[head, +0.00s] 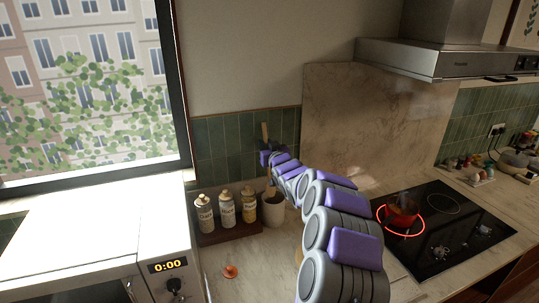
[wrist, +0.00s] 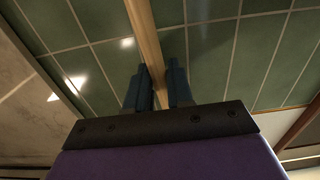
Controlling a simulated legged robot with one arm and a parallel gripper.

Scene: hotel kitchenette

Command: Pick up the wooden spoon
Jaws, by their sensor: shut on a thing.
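The wooden spoon (wrist: 144,32) is a pale wooden shaft in the wrist view. It runs from the top edge down between the two dark fingers of my gripper (wrist: 160,82). My gripper is shut on it. In the head view, the spoon (head: 264,131) shows as a short upright piece above my gripper (head: 265,150), in front of the green tiles. Below my gripper is a light utensil crock (head: 273,211). My arm hides part of the spoon, and I cannot tell whether its lower end is inside the crock.
Several bottles (head: 227,209) stand on a dark tray left of the crock. A red pot (head: 401,214) sits on a glowing ring of the black cooktop (head: 460,245) at right. A microwave (head: 165,262) is at lower left. A small orange object (head: 230,271) lies on the counter.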

